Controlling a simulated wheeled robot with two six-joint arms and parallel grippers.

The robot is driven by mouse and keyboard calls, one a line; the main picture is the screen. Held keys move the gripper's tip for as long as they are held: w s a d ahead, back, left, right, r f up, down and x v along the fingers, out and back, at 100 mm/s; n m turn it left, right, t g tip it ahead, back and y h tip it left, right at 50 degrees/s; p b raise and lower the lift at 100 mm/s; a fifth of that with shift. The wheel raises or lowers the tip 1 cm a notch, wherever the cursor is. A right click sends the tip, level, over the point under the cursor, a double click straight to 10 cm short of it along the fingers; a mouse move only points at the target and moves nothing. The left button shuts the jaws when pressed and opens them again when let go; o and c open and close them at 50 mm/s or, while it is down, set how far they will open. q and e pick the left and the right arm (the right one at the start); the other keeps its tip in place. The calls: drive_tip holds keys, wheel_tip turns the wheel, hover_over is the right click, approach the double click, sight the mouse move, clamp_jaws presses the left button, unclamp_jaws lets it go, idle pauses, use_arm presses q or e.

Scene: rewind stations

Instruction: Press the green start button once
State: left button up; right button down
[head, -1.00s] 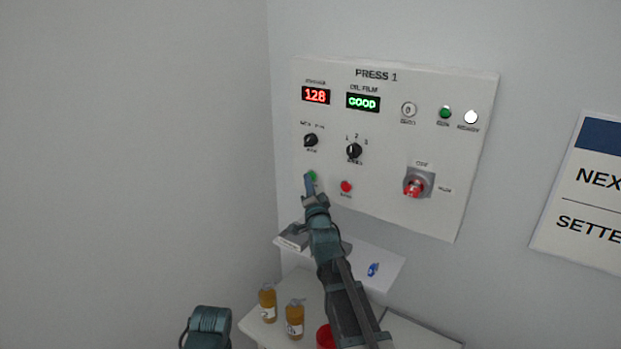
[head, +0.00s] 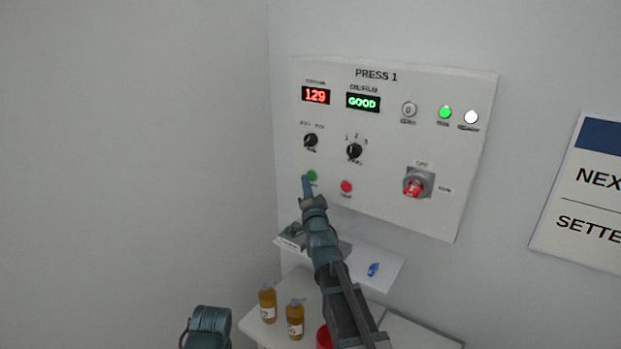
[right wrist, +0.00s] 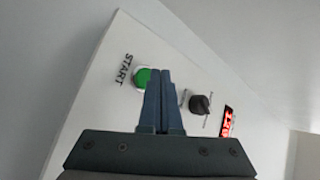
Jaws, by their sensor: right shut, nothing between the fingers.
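The green start button (head: 312,175) is at the lower left of the white PRESS 1 panel (head: 400,215). It also shows in the right wrist view (right wrist: 141,77), beside the START label. My right gripper (head: 306,184) is shut and empty, its fingertips at the button's left edge in the head view. In the right wrist view the shut fingertips (right wrist: 159,72) overlap one edge of the button; I cannot tell whether they touch it. A green lamp (head: 445,112) at the panel's upper right is lit. My left arm shows at the bottom edge; its gripper is out of view.
A red button (head: 346,187) sits right of the green one, with black knobs (head: 354,151) above and a red rotary switch (head: 415,186) farther right. Below are a white shelf (head: 385,268) with a blue item (head: 373,269), and two amber bottles (head: 267,303).

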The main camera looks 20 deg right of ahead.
drive_tip(key=s+a, duration=0.1)
drive_tip(key=a, duration=0.1)
drive_tip(key=s+a, duration=0.2)
idle(0.7)
idle(0.6)
drive_tip(key=s+a+f+n+g+y, duration=0.3)
drive_tip(key=s+a+f+n+g, duration=0.35)
drive_tip(key=a+f, duration=0.35)
drive_tip(key=s+a+f+n+g+y, duration=0.2)
drive_tip(key=s+a+f+n+g, duration=0.4)
drive_tip(key=f, duration=0.6)
drive_tip(key=s+f+n+g+h, duration=0.1)
drive_tip(key=s+f+n+g, duration=0.1)
drive_tip(key=s, duration=0.9)
drive_tip(key=s+f+n+g+h+b, duration=0.1)
drive_tip(key=s+f+g, duration=0.3)
drive_tip(key=s, duration=0.6)
drive_tip(key=shift+s+f+n+g+h, duration=0.15)
drive_tip(key=shift+s+n+g+h, duration=0.25)
drive_tip(key=shift+n+g+h, duration=0.6)
